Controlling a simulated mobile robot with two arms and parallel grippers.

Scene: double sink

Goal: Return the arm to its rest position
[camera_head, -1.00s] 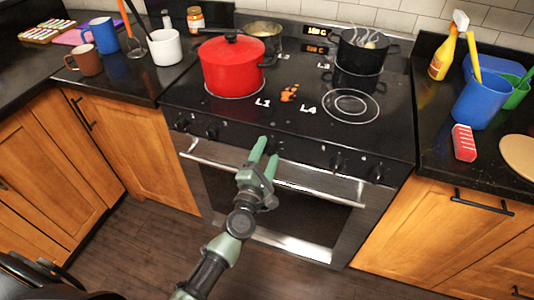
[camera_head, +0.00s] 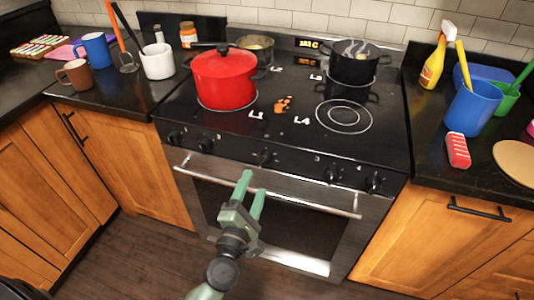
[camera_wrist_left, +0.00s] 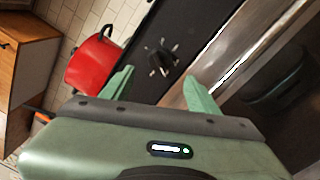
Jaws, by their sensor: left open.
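My left gripper (camera_head: 250,194) is open and empty in the head view. Its two green fingers point up toward the oven front, below the stove knobs and in front of the oven handle (camera_head: 270,186). In the left wrist view the green fingers (camera_wrist_left: 158,92) stand apart with nothing between them. A stove knob (camera_wrist_left: 160,62) shows beyond them. My right gripper is in neither view.
The stove holds a red pot (camera_head: 224,79), a black pot (camera_head: 354,68) and a smaller pan (camera_head: 256,46). An orange spill (camera_head: 283,104) lies between burners. The right counter holds a blue cup (camera_head: 472,107) and a red sponge (camera_head: 458,150). Floor (camera_head: 130,255) is clear at left.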

